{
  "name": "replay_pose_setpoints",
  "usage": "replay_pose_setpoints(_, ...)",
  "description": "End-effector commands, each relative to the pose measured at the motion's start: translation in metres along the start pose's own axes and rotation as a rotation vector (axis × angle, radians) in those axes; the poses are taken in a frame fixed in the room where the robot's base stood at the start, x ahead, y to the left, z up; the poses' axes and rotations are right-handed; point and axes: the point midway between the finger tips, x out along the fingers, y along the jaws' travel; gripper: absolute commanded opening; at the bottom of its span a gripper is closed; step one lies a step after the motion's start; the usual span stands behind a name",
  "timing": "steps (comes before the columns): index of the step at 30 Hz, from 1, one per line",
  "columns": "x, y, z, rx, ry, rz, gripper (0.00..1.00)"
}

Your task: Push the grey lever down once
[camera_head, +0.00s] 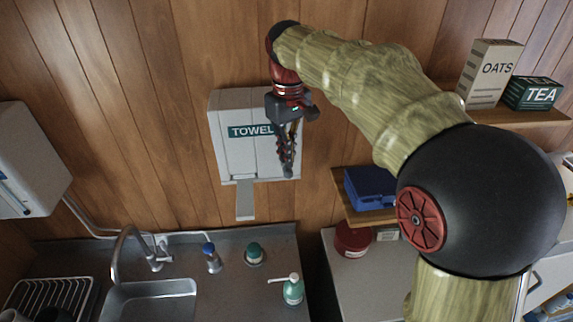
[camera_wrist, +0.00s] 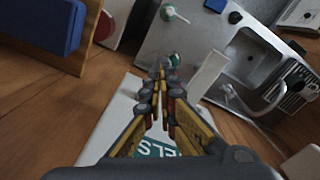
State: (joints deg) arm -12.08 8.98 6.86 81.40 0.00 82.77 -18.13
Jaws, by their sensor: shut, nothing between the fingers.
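A white towel dispenser (camera_head: 229,155) with a teal label hangs on the wood wall. A flat grey lever (camera_head: 245,201) sticks out below its lower edge, left of centre. My gripper (camera_head: 287,172) is shut and empty, pointing down in front of the dispenser's right part. Its tips are to the right of the lever and above its lower end, apart from it in the picture. In the wrist view the shut fingertips (camera_wrist: 160,75) lie left of the lever (camera_wrist: 207,73). My fingers hide part of the dispenser and its label (camera_wrist: 153,149) there.
A steel sink (camera_head: 150,302) and counter with a tap, a green pump bottle (camera_head: 293,290) and small bottles lie below. A shelf with a blue box (camera_head: 368,188) is to the right. An oats box (camera_head: 490,74) and tea box (camera_head: 534,93) stand higher up.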

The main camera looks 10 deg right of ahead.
Motion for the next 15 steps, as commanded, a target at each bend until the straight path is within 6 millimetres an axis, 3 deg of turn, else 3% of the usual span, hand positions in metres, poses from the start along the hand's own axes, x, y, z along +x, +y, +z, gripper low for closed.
replay_pose_setpoints(15, 0.013, 0.000, 0.000, 0.000, 0.000, 0.000, 0.00)
